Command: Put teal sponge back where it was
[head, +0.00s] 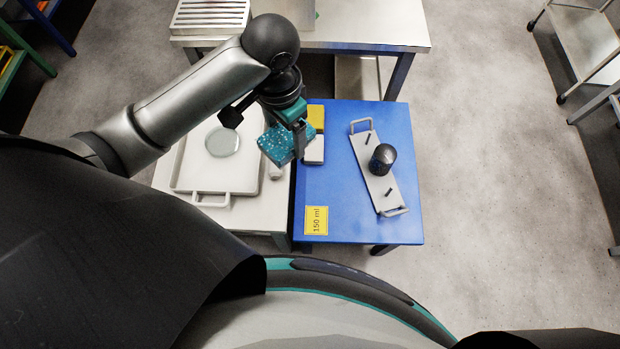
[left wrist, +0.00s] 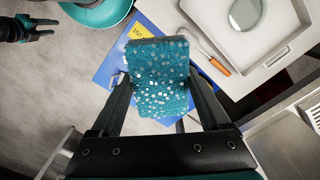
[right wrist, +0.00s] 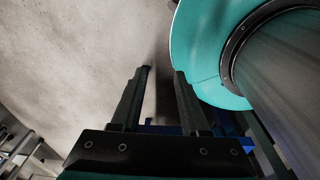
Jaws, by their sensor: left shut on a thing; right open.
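The teal sponge (head: 277,146) has white speckles and is held by my left gripper (head: 297,128), above the seam between the white table and the blue table. In the left wrist view the sponge (left wrist: 160,78) sits between the two fingers of the left gripper (left wrist: 160,90), which are shut on it. Close by on the blue table are a yellow sponge (head: 316,115) and a white block (head: 314,150), partly hidden by the gripper. My right gripper (right wrist: 160,75) is open and empty over the floor; it also shows at the upper left of the left wrist view (left wrist: 45,28).
The blue table (head: 335,205) carries a white handled tray (head: 366,155) with a dark round object (head: 382,159) and a "150 ml" label (head: 316,220). A white tray (head: 190,180) with a glass dish (head: 222,142) stands left. An orange-handled tool (left wrist: 220,67) lies near it.

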